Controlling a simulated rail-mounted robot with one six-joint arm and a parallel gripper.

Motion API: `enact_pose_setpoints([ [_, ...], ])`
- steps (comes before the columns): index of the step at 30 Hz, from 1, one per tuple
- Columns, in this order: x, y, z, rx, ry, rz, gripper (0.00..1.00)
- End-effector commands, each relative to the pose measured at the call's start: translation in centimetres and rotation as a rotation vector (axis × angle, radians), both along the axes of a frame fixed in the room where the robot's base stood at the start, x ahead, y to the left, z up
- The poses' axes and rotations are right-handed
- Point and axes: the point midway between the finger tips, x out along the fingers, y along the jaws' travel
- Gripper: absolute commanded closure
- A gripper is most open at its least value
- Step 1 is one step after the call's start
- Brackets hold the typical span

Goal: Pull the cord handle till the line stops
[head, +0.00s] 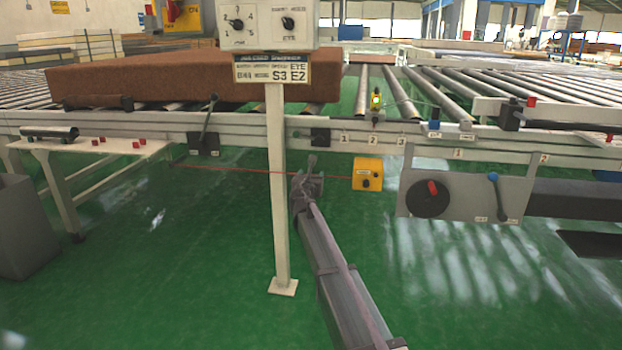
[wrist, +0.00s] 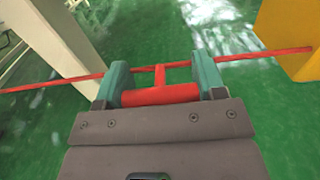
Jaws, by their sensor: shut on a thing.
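A thin red cord (head: 232,170) runs along below the front of the conveyor, from a bracket on the left to a yellow switch box (head: 367,174). In the wrist view the red cord (wrist: 52,84) crosses the whole picture and the yellow box (wrist: 288,36) is at the right edge. My gripper (head: 311,168) is at the cord, left of the box. In the wrist view my gripper (wrist: 164,84) is shut on the red cord handle (wrist: 160,95), which lies across between its two green fingers. A short red stem joins the handle to the cord.
A white post (head: 278,190) carrying a control panel (head: 268,24) stands close left of my gripper. A brown mattress (head: 180,75) lies on the rollers behind. A grey panel with a dial and blue lever (head: 468,197) is at right. Green floor is open in front.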

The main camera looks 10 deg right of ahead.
Motion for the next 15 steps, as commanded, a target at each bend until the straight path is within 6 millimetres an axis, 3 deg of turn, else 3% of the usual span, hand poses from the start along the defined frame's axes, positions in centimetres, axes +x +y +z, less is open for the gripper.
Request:
enact_pose_setpoints([
  [5,-0.8,0.3,0.0,0.000,0.000,0.000,0.79],
  [12,-4.1,1.4,0.0,0.000,0.000,0.000,0.79],
  [15,-4.2,1.4,0.0,0.000,0.000,0.000,0.79],
])
